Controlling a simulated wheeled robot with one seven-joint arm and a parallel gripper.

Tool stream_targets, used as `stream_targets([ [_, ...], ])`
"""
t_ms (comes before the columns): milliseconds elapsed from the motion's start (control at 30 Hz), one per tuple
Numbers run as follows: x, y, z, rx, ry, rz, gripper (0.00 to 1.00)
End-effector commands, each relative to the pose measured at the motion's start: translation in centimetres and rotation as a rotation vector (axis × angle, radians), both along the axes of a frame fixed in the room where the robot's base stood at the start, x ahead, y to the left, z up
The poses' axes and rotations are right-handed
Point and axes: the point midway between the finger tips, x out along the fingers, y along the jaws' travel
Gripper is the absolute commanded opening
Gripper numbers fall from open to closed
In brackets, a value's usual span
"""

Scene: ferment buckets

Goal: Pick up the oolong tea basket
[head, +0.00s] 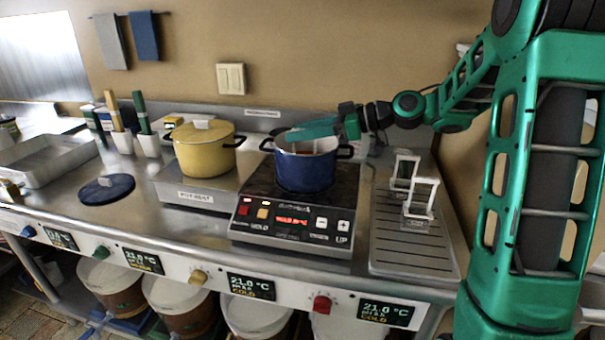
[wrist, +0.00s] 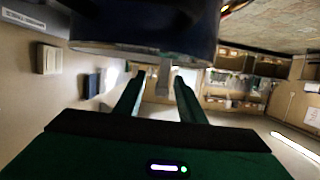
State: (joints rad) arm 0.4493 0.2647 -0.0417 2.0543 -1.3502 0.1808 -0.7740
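My gripper (head: 294,134) reaches in from the right, level, with its green fingers over the mouth of the blue pot (head: 306,172). In the wrist view the fingers (wrist: 159,78) are apart. A thin grey upright strip (wrist: 164,76) shows between their tips, with gaps at the sides, and joins the pot's rim (wrist: 140,52). It looks like a basket handle, but the basket inside the pot is hidden. Two pale frames with tall handles, a rear one (head: 404,170) and a front one (head: 423,194), stand on the drip tray. No label tells which is the oolong tea basket.
The blue pot stands on a black hob (head: 292,222) with a lit red display. A yellow lidded pot (head: 205,158) stands left of it. A dark blue lid (head: 106,189) lies farther left. The ridged drip tray (head: 412,255) is clear at its front.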

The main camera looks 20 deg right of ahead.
Motion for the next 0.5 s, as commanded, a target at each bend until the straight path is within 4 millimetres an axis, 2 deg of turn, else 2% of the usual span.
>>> stream_targets([
  [200,1.3,2.5,-1.1,0.000,0.002,0.002,0.36],
  [467,1.5,2.7,-1.1,0.000,0.000,0.000,0.36],
  [500,1.5,2.7,-1.1,0.000,0.000,0.000,0.27],
])
